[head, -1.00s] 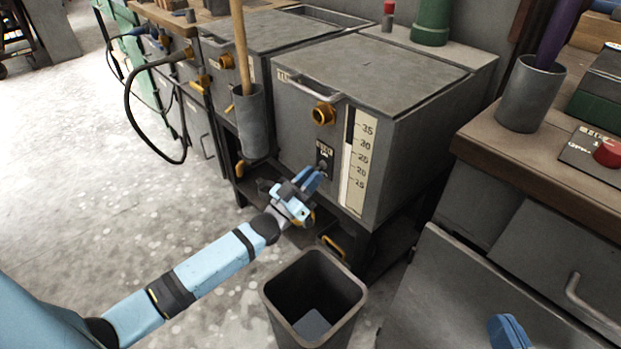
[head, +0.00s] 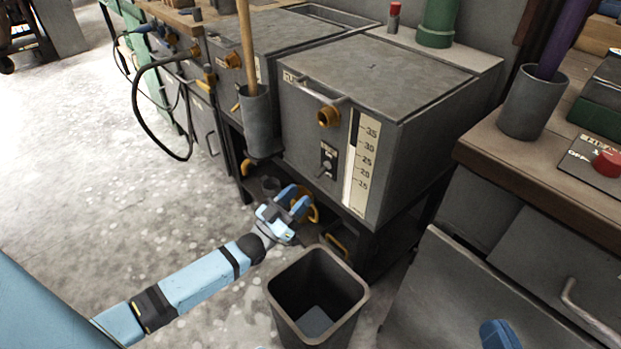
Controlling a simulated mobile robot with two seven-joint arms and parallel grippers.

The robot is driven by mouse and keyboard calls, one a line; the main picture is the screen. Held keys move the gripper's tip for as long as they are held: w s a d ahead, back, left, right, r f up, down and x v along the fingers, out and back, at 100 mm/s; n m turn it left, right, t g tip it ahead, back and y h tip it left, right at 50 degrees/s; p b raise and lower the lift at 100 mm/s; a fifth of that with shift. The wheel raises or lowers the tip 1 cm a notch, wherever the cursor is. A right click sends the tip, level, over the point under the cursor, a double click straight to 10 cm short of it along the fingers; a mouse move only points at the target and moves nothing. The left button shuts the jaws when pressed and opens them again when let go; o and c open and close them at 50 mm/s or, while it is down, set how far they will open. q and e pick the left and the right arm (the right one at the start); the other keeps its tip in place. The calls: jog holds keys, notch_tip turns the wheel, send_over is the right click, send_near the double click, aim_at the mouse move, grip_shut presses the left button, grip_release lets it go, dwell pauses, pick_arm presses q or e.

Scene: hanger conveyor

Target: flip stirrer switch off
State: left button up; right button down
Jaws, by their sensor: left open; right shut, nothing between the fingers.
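The stirrer switch (head: 327,161) is a small dark plate with a short light lever on the front of the grey tank (head: 302,125), left of the number scale. Its lever appears to point down, though it is small. My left gripper (head: 303,203) is open and empty, below and slightly left of the switch and apart from it. Nothing covers the switch. A blue part of my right gripper (head: 500,335) shows at the bottom edge; its fingertips are hard to make out.
An orange valve (head: 328,117) and a bar handle (head: 318,90) sit above the switch. A dark open bin (head: 355,293) stands below. A grey holder with a wooden stick (head: 258,125) hangs to the left. A workbench (head: 545,165) with a red knob (head: 607,162) is at right.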

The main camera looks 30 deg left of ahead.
pick_arm(q)
jog(key=p+v, duration=0.1)
jog(key=v, duration=0.6)
pick_arm(e)
notch_tip(320, 180, up, 2)
jog(key=shift+r+t, duration=0.1)
jog(key=shift+t, duration=0.4)
pick_arm(q)
jog(key=shift+s, duration=0.1)
pick_arm(e)
jog(key=shift+s+r, duration=0.1)
